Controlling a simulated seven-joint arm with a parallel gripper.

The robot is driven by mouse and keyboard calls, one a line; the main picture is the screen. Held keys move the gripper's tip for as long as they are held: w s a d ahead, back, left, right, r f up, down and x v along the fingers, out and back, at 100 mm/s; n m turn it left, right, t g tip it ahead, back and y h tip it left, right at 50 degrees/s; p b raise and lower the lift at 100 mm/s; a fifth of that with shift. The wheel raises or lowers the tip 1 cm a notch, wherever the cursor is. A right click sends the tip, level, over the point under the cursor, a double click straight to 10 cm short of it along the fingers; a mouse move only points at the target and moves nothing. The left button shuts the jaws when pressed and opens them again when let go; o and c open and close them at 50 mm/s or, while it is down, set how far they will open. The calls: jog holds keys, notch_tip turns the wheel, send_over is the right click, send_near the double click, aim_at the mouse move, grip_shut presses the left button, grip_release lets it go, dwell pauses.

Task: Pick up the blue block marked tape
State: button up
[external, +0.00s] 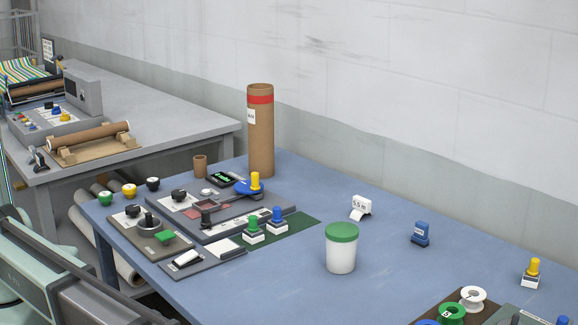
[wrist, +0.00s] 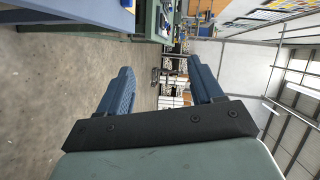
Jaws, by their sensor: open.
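A small blue block (external: 420,233) with a white label stands on the blue table, right of the white tub; the label is too small to read. My gripper (wrist: 164,88) shows in the wrist view with its two blue fingers wide apart and nothing between them. It points across the room, away from the tabletop items. In the external view only part of my arm (external: 40,275) shows at the lower left, and the gripper is out of that view. The block is not recognisable in the wrist view.
A white tub with a green lid (external: 341,248) stands left of the block. A white tag holder (external: 361,207) stands behind the tub. A yellow-topped stamp (external: 532,272) and spools (external: 472,298) are to the right. A tall cardboard tube (external: 260,135) stands at the back. Table around the block is clear.

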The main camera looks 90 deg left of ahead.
jog(key=w+a+r+t, duration=0.1)
jog(key=w+a+r, duration=0.1)
jog(key=w+r, duration=0.3)
jog(key=w+a+r+n+y, duration=0.1)
jog(key=w+a+n+y, duration=0.25)
jog(key=a, duration=0.55)
jog(key=w+a+r+n+y, duration=0.15)
jog(key=w+a+n, duration=0.3)
jog(key=a, duration=0.45)
jog(key=n+g+y, duration=0.4)
jog(key=n+g, duration=0.8)
jog(key=n, duration=0.9)
send_near(422, 223)
jog(key=x, duration=0.5)
jog(key=shift+s+f, duration=0.3)
jog(key=shift+f, duration=0.05)
jog(key=shift+w+x, duration=0.15)
jog(key=shift+x, duration=1.2)
jog(key=shift+w+x, duration=0.15)
jog(key=shift+x, duration=1.2)
jog(key=shift+r, duration=0.2)
